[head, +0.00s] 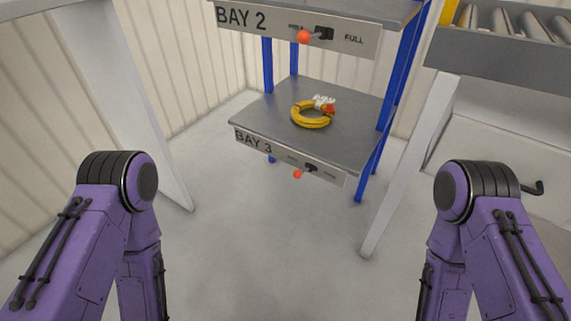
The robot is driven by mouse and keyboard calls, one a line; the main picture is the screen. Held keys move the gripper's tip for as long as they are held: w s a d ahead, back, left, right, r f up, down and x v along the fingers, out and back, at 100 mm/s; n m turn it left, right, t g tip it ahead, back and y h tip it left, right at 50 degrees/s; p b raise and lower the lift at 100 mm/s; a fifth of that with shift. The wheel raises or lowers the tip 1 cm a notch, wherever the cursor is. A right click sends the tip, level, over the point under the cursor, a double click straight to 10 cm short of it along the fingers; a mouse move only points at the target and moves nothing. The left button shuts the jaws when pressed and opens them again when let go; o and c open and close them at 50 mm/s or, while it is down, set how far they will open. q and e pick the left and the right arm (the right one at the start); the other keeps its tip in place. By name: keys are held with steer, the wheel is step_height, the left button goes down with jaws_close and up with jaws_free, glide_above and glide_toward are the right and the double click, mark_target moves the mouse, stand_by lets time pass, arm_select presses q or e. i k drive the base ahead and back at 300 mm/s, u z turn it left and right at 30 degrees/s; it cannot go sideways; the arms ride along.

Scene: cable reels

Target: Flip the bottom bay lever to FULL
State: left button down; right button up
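The bottom bay is the low grey shelf labelled BAY 3 (253,141). Its lever (298,173) has an orange-red ball end and a dark pivot block on the front plate. The ball points to the left of the pivot, slightly down. The plate's small lettering is too small to read. The lever (304,37) on the BAY 2 plate above also points left, away from the word FULL. Purple arms of mine come in at the left and right. Both grippers are outside the view, and neither arm is near the shelf.
A yellow cable coil (311,121) with a white tag and a red part lies on the BAY 3 shelf. Blue posts (387,105) hold the shelves. A white frame leg (411,165) stands at right beneath a roller conveyor (500,65). The floor before the shelf is clear.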

mark_target(297, 174)
steer(key=k, duration=0.5)
steer(key=u, duration=1.6)
steer(key=i, duration=1.6)
steer(key=z, duration=3.2)
steer(key=i, duration=0.5)
steer(key=u, duration=0.05)
